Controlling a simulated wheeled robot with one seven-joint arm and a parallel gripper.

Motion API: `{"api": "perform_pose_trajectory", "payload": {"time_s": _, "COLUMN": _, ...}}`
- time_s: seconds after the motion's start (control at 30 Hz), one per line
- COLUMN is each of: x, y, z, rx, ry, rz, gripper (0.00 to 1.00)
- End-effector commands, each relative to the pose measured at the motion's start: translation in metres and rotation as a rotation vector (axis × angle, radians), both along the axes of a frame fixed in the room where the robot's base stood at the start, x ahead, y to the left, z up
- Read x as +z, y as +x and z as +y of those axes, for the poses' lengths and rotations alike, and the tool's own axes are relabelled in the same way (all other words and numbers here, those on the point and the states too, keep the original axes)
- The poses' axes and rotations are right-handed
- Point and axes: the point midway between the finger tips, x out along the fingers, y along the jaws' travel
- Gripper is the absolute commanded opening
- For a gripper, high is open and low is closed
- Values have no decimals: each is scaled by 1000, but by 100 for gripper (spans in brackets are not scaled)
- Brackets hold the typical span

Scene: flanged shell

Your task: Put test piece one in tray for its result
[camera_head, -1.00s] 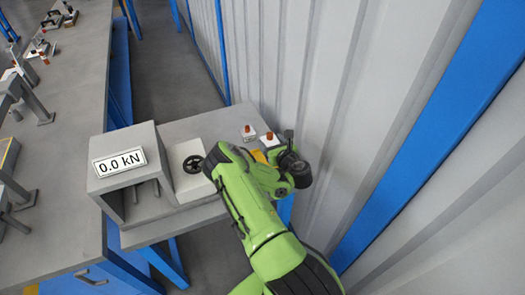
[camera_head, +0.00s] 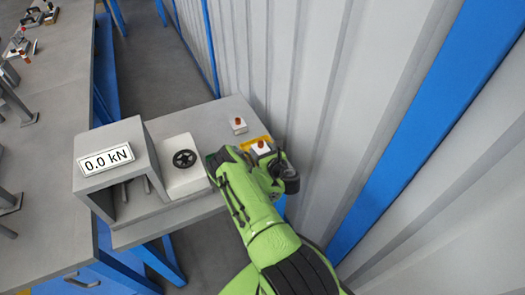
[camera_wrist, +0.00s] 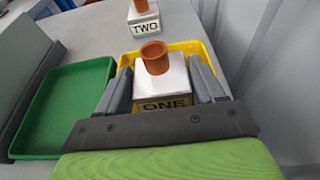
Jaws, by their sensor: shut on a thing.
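Test piece one is a pale block with an orange-brown cylinder on top (camera_wrist: 155,60) and the label ONE on its near face. It also shows in the head view (camera_head: 261,149). My gripper (camera_wrist: 160,84) is shut on it, one finger on each side. The block is upright over the yellow tray (camera_wrist: 192,46), whose rim shows around it; I cannot tell whether it touches the tray floor. In the head view a yellow edge (camera_head: 250,144) shows beside the block. The green tray (camera_wrist: 60,105) lies empty to the left in the wrist view.
A similar block labelled TWO (camera_wrist: 144,27) stands behind the yellow tray, also in the head view (camera_head: 239,126). A grey machine with a 0.0 kN display (camera_head: 106,160) and black handwheel (camera_head: 184,159) stands left. The corrugated wall (camera_head: 330,90) is close on the right.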

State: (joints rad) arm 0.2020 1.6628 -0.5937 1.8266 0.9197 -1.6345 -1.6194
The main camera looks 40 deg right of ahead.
Motion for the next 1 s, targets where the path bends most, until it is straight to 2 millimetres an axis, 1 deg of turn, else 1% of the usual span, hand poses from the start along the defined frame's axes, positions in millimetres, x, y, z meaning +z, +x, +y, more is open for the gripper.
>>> {"api": "perform_pose_trajectory", "payload": {"time_s": 0.07, "x": -2, "y": 1, "z": 0, "rx": 1, "ry": -3, "rz": -2, "gripper": 0}}
{"api": "perform_pose_trajectory", "payload": {"time_s": 0.1, "x": -3, "y": 0, "z": 0, "rx": 0, "ry": 0, "rz": 0, "gripper": 73}}
{"api": "perform_pose_trajectory", "payload": {"time_s": 0.23, "x": -2, "y": 0, "z": 0, "rx": 0, "ry": 0, "rz": 0, "gripper": 92}}
{"api": "perform_pose_trajectory", "payload": {"time_s": 0.47, "x": -2, "y": 0, "z": 0, "rx": 0, "ry": 0, "rz": 0, "gripper": 94}}
{"api": "perform_pose_trajectory", "payload": {"time_s": 0.57, "x": 2, "y": 0, "z": 0, "rx": 0, "ry": 0, "rz": 0, "gripper": 94}}
{"api": "perform_pose_trajectory", "payload": {"time_s": 0.67, "x": 6, "y": -14, "z": 0, "rx": -12, "ry": 4, "rz": 2, "gripper": 94}}
{"api": "perform_pose_trajectory", "payload": {"time_s": 0.77, "x": 16, "y": -31, "z": 6, "rx": -12, "ry": 7, "rz": -5, "gripper": 94}}
{"api": "perform_pose_trajectory", "payload": {"time_s": 0.8, "x": 18, "y": -45, "z": 9, "rx": -15, "ry": 8, "rz": 2, "gripper": 94}}
{"api": "perform_pose_trajectory", "payload": {"time_s": 0.87, "x": 26, "y": -60, "z": 14, "rx": -13, "ry": 7, "rz": -2, "gripper": 94}}
{"api": "perform_pose_trajectory", "payload": {"time_s": 0.9, "x": 28, "y": -71, "z": 18, "rx": -12, "ry": 8, "rz": 3, "gripper": 94}}
{"api": "perform_pose_trajectory", "payload": {"time_s": 0.97, "x": 34, "y": -86, "z": 23, "rx": -11, "ry": 7, "rz": 0, "gripper": 94}}
{"api": "perform_pose_trajectory", "payload": {"time_s": 1.0, "x": 36, "y": -87, "z": 25, "rx": -2, "ry": 4, "rz": 1, "gripper": 94}}
